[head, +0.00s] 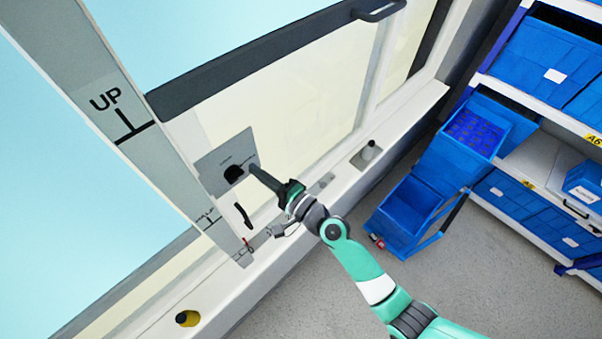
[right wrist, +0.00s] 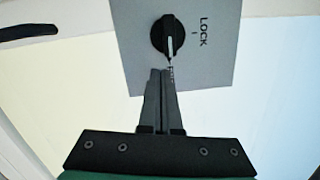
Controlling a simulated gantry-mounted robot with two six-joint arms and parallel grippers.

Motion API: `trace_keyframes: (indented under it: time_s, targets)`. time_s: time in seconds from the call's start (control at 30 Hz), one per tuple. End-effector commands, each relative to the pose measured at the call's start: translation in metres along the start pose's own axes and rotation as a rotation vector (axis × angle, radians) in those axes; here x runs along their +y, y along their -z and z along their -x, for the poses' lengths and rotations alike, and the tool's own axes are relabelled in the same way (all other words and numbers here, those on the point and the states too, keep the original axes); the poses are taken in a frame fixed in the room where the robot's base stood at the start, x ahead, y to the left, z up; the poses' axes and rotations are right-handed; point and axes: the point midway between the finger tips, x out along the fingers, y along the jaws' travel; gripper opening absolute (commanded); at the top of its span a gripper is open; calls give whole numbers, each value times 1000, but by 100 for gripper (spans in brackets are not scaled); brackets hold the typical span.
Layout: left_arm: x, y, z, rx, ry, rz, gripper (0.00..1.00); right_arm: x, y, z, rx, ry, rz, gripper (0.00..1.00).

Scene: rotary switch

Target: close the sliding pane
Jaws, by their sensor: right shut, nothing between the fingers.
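The sliding pane's dark rail (head: 250,58) slants across the top of the head view, with a dark handle (head: 378,10) near its upper right end. Which glass belongs to it I cannot tell for sure. A grey plate (head: 215,172) carries a black rotary knob (head: 233,173); the plate also shows in the right wrist view (right wrist: 215,70), with the word LOCK right of the knob (right wrist: 168,36). My right gripper (head: 252,168) is shut and empty, its fingertips (right wrist: 163,72) just below the knob in the wrist view. Contact is unclear. My left gripper is out of view.
A grey post (head: 90,75) marked UP stands left of the plate. A black curved handle (head: 242,215) is below the plate. A white ledge (head: 335,195) holds small fittings. Blue bins (head: 405,210) and a shelf rack (head: 540,160) stand at right, with bare floor (head: 310,290) in front.

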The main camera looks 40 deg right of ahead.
Motion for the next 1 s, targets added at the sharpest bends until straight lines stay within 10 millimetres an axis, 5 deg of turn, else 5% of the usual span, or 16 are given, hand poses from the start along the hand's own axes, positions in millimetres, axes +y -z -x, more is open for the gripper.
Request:
trace_keyframes:
  time_s: [0.07,0.3,0.43,1.0]
  targets:
    - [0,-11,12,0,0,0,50,7,16,3,4,4,2,0]
    - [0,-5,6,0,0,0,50,3,14,70,7,2,1,0]
    - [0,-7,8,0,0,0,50,2,14,91,6,3,2,0]
    - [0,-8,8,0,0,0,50,1,13,102,6,3,2,0]
